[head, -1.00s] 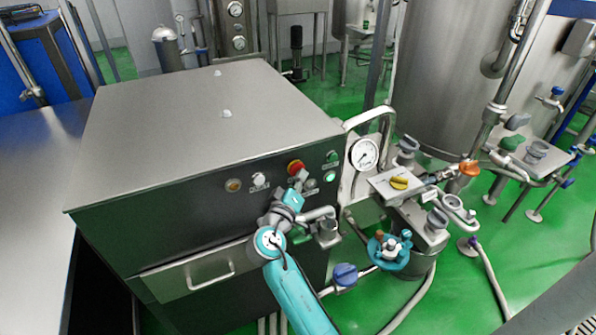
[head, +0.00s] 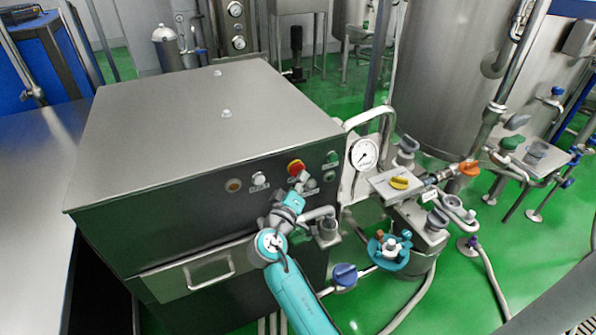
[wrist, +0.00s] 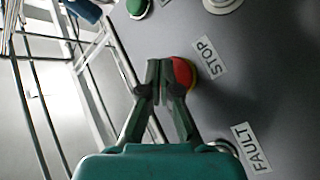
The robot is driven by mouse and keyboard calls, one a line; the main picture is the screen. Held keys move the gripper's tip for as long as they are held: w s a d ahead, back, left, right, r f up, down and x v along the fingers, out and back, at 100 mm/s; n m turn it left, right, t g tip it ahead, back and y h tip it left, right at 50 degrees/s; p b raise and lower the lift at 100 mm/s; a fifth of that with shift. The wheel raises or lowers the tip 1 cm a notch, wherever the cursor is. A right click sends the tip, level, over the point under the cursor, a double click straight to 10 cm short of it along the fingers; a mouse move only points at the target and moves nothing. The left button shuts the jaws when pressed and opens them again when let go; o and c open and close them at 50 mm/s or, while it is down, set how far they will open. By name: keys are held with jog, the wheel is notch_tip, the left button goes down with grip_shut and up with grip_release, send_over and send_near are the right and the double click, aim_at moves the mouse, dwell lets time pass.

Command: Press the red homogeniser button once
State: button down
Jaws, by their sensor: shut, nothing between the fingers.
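The red button (head: 296,167) sits on a yellow ring on the dark front panel of the steel homogeniser cabinet (head: 200,130). In the wrist view the red button (wrist: 183,74) shows beside a STOP label, partly hidden behind the right finger. My gripper (head: 303,180) is shut and empty, just below and in front of the button in the head view. In the wrist view my gripper (wrist: 160,68) overlaps the button's left side. I cannot tell whether the fingertips touch it.
A white button (head: 259,179) and an amber one (head: 233,185) lie left of the red button. A green button (head: 332,157) lies to its right, above a dim lamp (head: 330,176). A pressure gauge (head: 364,153) and pipework stand right of the cabinet.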

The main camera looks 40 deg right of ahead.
jog(key=shift+s+a, duration=0.1)
jog(key=shift+s, duration=0.25)
jog(key=shift+s, duration=0.1)
jog(key=shift+s+a, duration=0.25)
jog(key=shift+s, duration=0.5)
jog(key=shift+s+a, duration=0.2)
jog(key=shift+s, duration=0.6)
jog(key=shift+s+a, duration=0.25)
jog(key=shift+s, duration=0.5)
jog(key=s+a+f+n+t+y, duration=0.55)
jog(key=s+a+f+y, duration=0.65)
jog(key=s+a+f, duration=0.45)
jog(key=s+a+r+m+y, duration=0.1)
jog(key=s+a+r, duration=0.1)
jog(key=s, duration=0.5)
jog(key=s+a+r+m+y, duration=0.1)
jog(key=s+a+r+y, duration=0.1)
jog(key=s, duration=0.5)
jog(key=s+a+r+m+y, duration=0.1)
jog(key=s+a+r, duration=0.1)
jog(key=s, duration=0.5)
jog(key=shift+s+r+y, duration=0.25)
jog(key=shift+r+y, duration=0.05)
jog(key=shift+r, duration=0.6)
